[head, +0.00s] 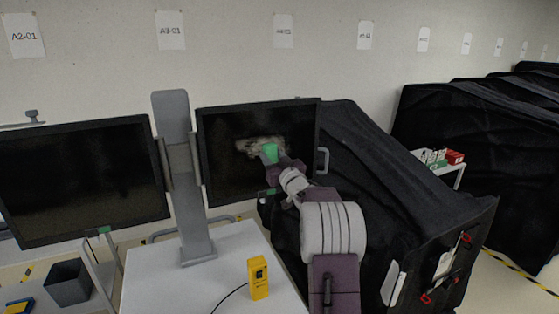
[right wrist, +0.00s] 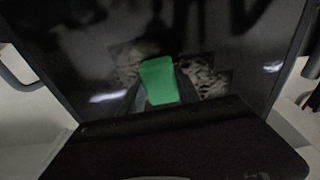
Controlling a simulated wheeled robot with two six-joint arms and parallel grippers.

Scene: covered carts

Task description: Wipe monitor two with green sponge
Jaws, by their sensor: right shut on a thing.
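Two dark monitors stand side by side on a grey stand; the right monitor (head: 222,150) carries a pale, speckled smudge (head: 244,145) near its middle. My right gripper (head: 270,157) is shut on the green sponge (head: 270,151) in front of that smudge. In the right wrist view the green sponge (right wrist: 158,80) sits between the fingers, with the smudge (right wrist: 205,78) showing on both sides of it. The sponge is at or very close to the screen; contact cannot be told. The left monitor (head: 80,180) looks dark and plain. My left gripper is not in view.
A grey stand post (head: 190,205) rises between the monitors from a white table (head: 235,262). A yellow device (head: 258,278) with a black cable stands on the table. A dark bin (head: 68,283) is at lower left. Black-covered carts (head: 400,170) fill the right side.

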